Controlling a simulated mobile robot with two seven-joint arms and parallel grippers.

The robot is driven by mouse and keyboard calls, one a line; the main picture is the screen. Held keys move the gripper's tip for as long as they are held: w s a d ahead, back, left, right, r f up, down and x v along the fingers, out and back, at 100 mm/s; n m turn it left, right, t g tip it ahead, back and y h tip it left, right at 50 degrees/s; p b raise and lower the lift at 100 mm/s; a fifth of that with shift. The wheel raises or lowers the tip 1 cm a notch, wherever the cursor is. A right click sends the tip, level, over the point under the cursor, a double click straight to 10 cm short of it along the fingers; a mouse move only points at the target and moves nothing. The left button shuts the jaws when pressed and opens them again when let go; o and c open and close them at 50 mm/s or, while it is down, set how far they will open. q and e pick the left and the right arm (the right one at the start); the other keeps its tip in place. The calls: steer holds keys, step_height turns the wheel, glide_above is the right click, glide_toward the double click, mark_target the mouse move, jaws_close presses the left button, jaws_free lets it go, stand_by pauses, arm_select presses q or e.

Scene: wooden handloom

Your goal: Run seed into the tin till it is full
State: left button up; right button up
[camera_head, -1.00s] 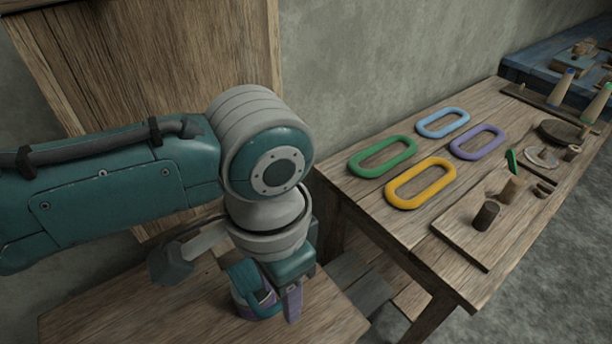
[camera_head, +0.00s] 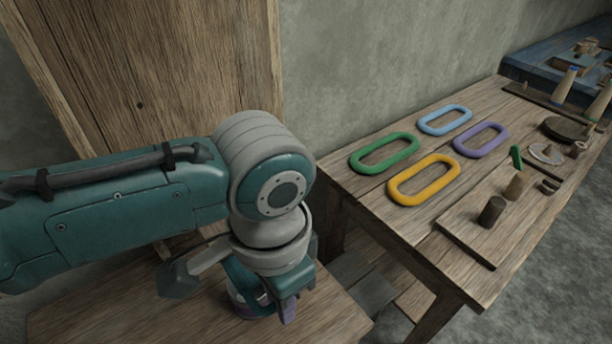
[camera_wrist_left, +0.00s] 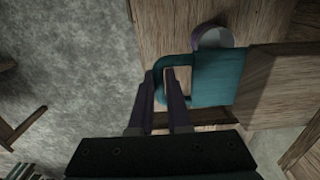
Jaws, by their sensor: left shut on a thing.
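The tin (camera_head: 243,307), a small round can with pale and purple bands, stands on the low wooden bench, half hidden behind my left arm. In the left wrist view its pale rim and inside (camera_wrist_left: 212,38) show partly; no seed can be made out. A teal flat piece with a loop handle (camera_wrist_left: 212,78) sticks out from a wooden box beside the tin and covers part of it. My left gripper (camera_head: 287,308) has its purple fingers (camera_wrist_left: 161,82) shut on the loop's outer bar. My right gripper is not in view.
A tall wooden panel (camera_head: 140,90) stands behind my arm. The wooden box (camera_wrist_left: 280,75) is right of the teal piece. A table (camera_head: 400,222) at right holds green, blue, yellow and purple rings and small wooden parts. The low bench (camera_head: 120,325) is bare at left.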

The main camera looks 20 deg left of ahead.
arm_select(q)
jaws_close()
steer(key=shift+d, duration=0.1)
steer(key=shift+s+d+p, duration=0.55)
steer(key=shift+s+d, duration=0.25)
steer(key=shift+d, duration=0.15)
stand_by(6.5)
